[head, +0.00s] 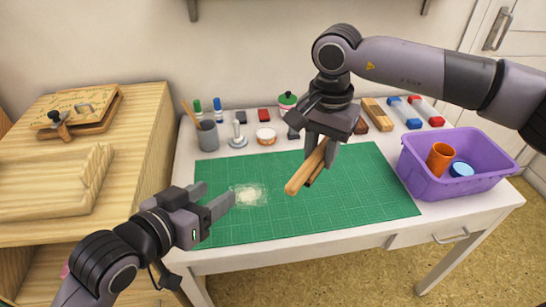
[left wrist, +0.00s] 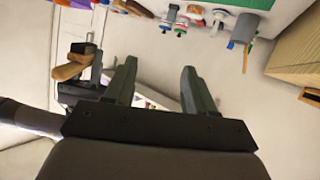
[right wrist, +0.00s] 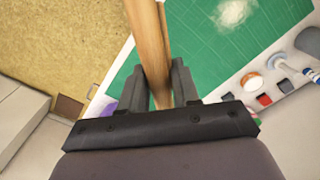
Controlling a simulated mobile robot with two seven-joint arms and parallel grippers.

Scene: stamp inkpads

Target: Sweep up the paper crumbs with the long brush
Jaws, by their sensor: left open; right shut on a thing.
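The paper crumbs (head: 249,194) lie as a small pale pile on the left part of the green cutting mat (head: 350,200); the pile also shows in the right wrist view (right wrist: 232,13). My right gripper (head: 325,158) is shut on the long brush (head: 303,175), held by its wooden body above the mat, right of the crumbs. The brush crosses between the fingers in the right wrist view (right wrist: 150,40). Its bristles cannot be made out clearly. My left gripper (head: 215,197) is open and empty, just left of the crumbs.
A purple bin (head: 460,185) with an orange cup and a blue round thing stands at the right. Along the back are a grey pencil cup (head: 207,135), a stamp (head: 238,138), a white round tin (head: 266,137) and several inkpads. A wooden cabinet (head: 120,160) stands at the left.

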